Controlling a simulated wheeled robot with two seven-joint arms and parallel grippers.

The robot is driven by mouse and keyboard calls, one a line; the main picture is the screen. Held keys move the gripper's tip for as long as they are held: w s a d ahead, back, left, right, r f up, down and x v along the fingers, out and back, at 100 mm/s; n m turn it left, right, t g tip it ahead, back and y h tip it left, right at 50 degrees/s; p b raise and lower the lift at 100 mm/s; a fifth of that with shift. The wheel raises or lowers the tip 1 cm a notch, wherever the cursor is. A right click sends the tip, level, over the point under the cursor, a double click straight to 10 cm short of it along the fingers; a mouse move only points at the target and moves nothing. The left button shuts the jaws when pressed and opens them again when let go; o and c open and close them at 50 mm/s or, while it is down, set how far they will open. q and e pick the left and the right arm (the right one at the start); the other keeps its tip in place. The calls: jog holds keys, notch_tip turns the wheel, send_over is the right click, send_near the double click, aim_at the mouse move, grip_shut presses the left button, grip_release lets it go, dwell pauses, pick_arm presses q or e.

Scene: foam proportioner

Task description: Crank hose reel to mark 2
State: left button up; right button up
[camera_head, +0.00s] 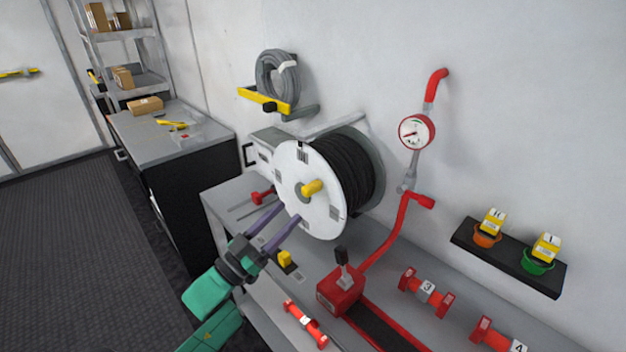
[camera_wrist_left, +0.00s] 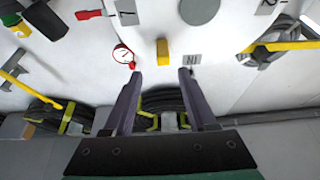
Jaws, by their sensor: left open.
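The hose reel has a white side disc (camera_head: 310,215) and a black hose wound behind it (camera_head: 348,170). It stands on the grey bench against the wall. A yellow crank handle (camera_head: 313,188) sticks out from the disc; it also shows in the left wrist view (camera_wrist_left: 162,50). Dark labels sit around the disc; one reads 2 (camera_wrist_left: 266,7), while others are too small to read surely. My left gripper (camera_head: 290,213) is open and empty, its purple fingers pointing at the disc below the handle. In the left wrist view the handle appears ahead, between the two fingertips.
A red lever box (camera_head: 340,292) and red pipe (camera_head: 385,240) stand right of the reel. Red numbered couplings (camera_head: 426,292) lie on the bench. A pressure gauge (camera_head: 416,132) and a coiled grey hose (camera_head: 277,77) are on the wall.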

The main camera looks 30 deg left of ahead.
aim_at(304, 195)
pick_arm(q)
jog(key=x, duration=0.2)
jog(key=p+x, duration=0.1)
jog(key=x, duration=0.2)
jog(key=p+x, duration=0.1)
jog(key=x, duration=0.2)
jog(key=shift+w+a+f, duration=0.1)
jog(key=shift+w+a, duration=0.15)
jog(key=shift+w, duration=0.05)
jog(key=shift+w+d, duration=0.3)
jog(key=shift+a, duration=0.1)
grip_shut()
dwell(0.4)
